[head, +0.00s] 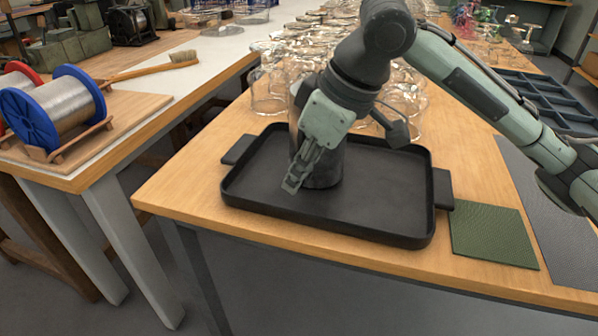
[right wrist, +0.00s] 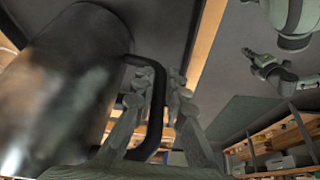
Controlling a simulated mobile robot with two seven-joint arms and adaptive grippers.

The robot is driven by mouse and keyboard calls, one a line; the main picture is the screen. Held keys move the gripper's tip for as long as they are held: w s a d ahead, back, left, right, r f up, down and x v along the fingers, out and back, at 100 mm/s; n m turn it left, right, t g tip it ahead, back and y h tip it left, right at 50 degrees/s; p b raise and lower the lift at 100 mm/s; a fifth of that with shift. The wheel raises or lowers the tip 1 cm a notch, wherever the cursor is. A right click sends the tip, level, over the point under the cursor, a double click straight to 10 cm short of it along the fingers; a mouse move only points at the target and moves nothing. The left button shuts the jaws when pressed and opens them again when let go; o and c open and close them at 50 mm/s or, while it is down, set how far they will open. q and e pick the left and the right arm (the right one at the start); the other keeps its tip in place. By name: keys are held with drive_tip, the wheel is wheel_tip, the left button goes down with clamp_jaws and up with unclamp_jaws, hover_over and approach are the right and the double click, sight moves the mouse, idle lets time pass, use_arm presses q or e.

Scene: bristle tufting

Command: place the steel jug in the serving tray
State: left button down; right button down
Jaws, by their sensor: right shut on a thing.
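The steel jug (head: 328,170) is a dark, upright cylinder inside the outline of the black serving tray (head: 385,232), left of the tray's middle. Its base looks at or just above the tray floor; I cannot tell which. My right gripper (head: 293,182) covers much of the jug in the head view. In the right wrist view the jug's shiny body (right wrist: 60,85) fills the left side, and its dark handle (right wrist: 156,125) runs between my right gripper's fingers. My left gripper (right wrist: 262,64) shows small at the upper right there, and its jaws are unclear.
Many clear glasses (head: 268,92) stand behind the tray. A green mat (head: 492,235) and a grey mat (head: 560,225) lie to its right. A blue-ended wire spool (head: 55,112) and a brush (head: 150,67) are on the left bench.

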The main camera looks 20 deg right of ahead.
drive_tip(key=shift+f, duration=0.1)
use_arm(q)
drive_tip(key=shift+f, duration=0.1)
use_arm(e)
drive_tip(key=c, duration=1.6)
unclamp_jaws()
drive_tip(key=shift+o, duration=0.2)
